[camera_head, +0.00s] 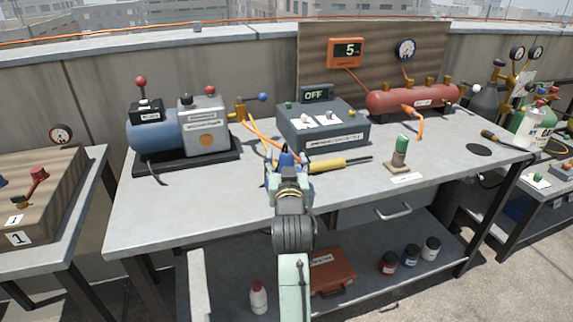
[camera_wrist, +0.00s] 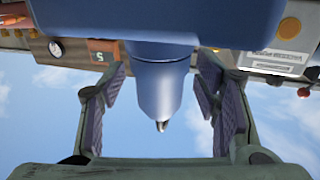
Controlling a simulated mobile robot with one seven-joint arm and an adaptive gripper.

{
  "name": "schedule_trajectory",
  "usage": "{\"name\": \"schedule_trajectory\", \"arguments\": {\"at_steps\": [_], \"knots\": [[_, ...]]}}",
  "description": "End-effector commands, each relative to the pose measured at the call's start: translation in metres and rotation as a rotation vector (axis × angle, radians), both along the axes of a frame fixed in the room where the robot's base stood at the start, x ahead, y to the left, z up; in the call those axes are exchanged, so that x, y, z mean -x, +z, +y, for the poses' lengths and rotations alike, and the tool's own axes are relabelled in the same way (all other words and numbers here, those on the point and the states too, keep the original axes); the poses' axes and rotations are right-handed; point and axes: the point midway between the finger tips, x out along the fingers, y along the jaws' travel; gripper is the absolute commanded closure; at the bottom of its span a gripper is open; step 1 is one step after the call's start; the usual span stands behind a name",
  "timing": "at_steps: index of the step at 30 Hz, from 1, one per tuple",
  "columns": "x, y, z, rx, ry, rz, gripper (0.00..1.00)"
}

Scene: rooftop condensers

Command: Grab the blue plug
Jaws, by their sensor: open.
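The blue plug (camera_head: 287,157) is at the front of the grey control box, partly hidden by my gripper (camera_head: 289,178) in the head view. In the wrist view, the blue plug (camera_wrist: 160,75) hangs down from a wider blue body at the top of the picture and narrows to a small metal tip. My gripper (camera_wrist: 160,105) is open there, with one ridged finger pad on each side of the plug. Gaps show between the plug and both pads. An orange hose (camera_head: 262,138) runs near the plug from the pump's brass valve.
The grey control box (camera_head: 325,130) reads OFF. A yellow-handled tool (camera_head: 328,165) lies just right of my gripper. A green-topped plug (camera_head: 402,145) stands further right. The blue pump (camera_head: 155,132) is at left, the red tank (camera_head: 412,99) at back right. The table's front left is clear.

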Motion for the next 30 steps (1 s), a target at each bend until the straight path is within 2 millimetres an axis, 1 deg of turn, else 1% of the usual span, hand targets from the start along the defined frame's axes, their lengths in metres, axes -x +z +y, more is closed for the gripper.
{"name": "schedule_trajectory", "arguments": {"at_steps": [1, 2, 24, 30], "knots": [[0.0001, -0.0002, -0.0001, 0.0, 0.0, 0.0, 0.45], [0.0002, -0.0002, -0.0001, 0.0, 0.0, 0.0, 0.47], [0.0004, -0.0002, -0.0001, 0.0, 0.0, 0.001, 0.97], [0.0005, 0.0002, -0.0001, 0.0, 0.0, 0.0, 0.97]]}}
